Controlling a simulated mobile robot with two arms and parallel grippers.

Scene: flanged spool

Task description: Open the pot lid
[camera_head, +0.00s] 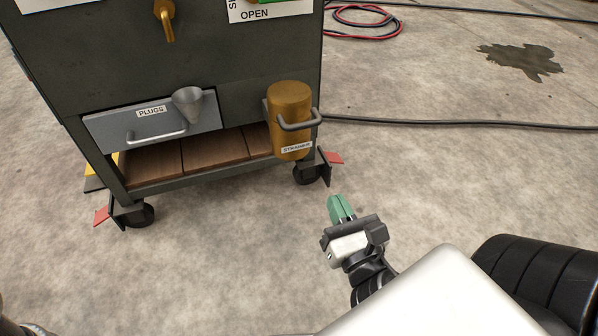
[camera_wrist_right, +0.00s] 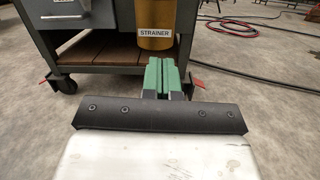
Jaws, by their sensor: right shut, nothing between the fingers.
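A brass-coloured cylindrical pot labelled STRAINER (camera_head: 289,138) is mounted at the right front corner of a dark metal cart. Its flat top (camera_head: 289,90) looks closed; I cannot tell a separate lid from the body. A grey bracket (camera_head: 300,124) runs around its front. In the right wrist view, only the lower part of the pot (camera_wrist_right: 155,18) shows. My right gripper (camera_head: 337,200) has green fingers, shut and empty, below and to the right of the pot, apart from it. The fingers also show in the right wrist view (camera_wrist_right: 164,68). My left gripper is out of view.
The cart (camera_head: 200,55) has a PLUGS drawer (camera_head: 110,131) with a grey funnel (camera_head: 189,102) at its front, a wooden lower shelf (camera_head: 215,150) and wheels with red tabs. A black cable (camera_head: 450,124) crosses the floor at right. Concrete floor around the gripper is clear.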

